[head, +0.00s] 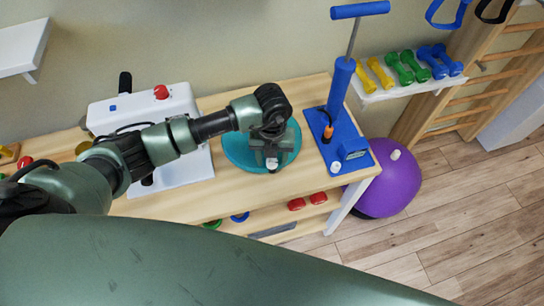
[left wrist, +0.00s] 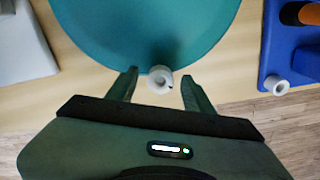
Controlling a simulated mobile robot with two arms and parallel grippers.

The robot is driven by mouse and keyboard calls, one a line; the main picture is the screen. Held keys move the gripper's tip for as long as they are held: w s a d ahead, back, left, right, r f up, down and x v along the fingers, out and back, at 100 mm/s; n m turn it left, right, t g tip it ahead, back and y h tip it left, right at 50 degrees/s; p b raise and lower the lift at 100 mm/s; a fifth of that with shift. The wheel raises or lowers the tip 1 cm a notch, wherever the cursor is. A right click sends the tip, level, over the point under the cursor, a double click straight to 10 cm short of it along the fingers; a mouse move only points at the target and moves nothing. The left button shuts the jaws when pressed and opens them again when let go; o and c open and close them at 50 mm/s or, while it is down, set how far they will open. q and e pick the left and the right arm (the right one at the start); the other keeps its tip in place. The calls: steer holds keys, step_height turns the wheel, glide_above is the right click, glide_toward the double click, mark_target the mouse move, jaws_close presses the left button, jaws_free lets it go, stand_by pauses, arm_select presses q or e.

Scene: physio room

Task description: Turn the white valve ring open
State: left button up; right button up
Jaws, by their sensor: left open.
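A small white valve ring (left wrist: 160,80) sits at the near edge of a round teal disc (left wrist: 150,25). My left gripper (left wrist: 158,82) is open, with one finger on each side of the ring and visible gaps between. I cannot tell whether the fingertips reach down to the ring's height. In the head view the left gripper (head: 271,155) points down over the near part of the teal disc (head: 236,152), and the white ring (head: 272,164) shows just below it. My right gripper is not in view.
A blue pump (head: 341,140) stands right of the disc, with another white ring (head: 336,168) at its front corner. A white device (head: 185,105) is on the left of the wooden table (head: 215,203). A purple ball (head: 392,190) is on the floor beyond the table's right end.

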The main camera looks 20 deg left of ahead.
arm_select(q)
jaws_close()
steer(key=shift+n, duration=0.3)
steer(key=n, duration=1)
steer(key=shift+p, duration=0.4)
stand_by(0.4)
jaws_free()
